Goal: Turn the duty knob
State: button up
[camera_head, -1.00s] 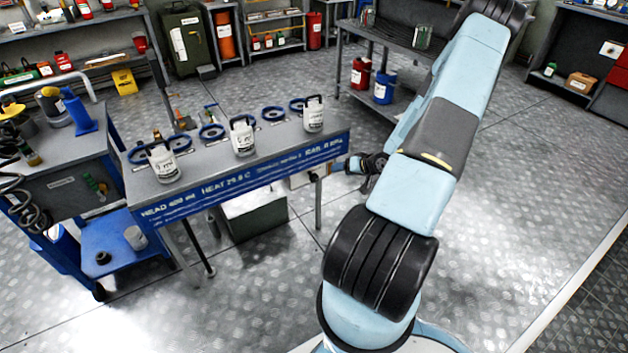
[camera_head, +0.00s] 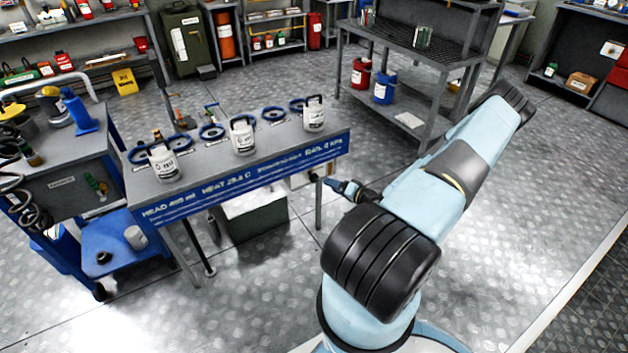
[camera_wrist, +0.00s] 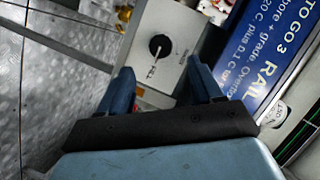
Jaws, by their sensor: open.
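A round black knob (camera_wrist: 160,46) sits on a light grey panel (camera_wrist: 178,22) in the wrist view, with a small pale pointer-like mark below it. I cannot read a label that names it the duty knob. In the head view a pale box (camera_head: 300,180) hangs under the bench's right end; the knob cannot be made out there. My gripper (camera_wrist: 163,80) has its two blue fingers spread, with nothing between them. The knob lies ahead of the fingertips, roughly between their lines and apart from them. In the head view my gripper (camera_head: 332,185) is just right of the bench's right leg.
The bench (camera_head: 215,165) with a blue lettered front strip carries several white bottles and blue rings. Its strip also shows in the wrist view (camera_wrist: 270,50), close to the right finger. A green-grey box (camera_head: 252,220) stands beneath. The floor right of my arm is clear.

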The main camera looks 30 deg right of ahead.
aim_at(316, 180)
jog(key=x, duration=1)
jog(key=shift+c, duration=0.5)
jog(key=c, duration=0.9)
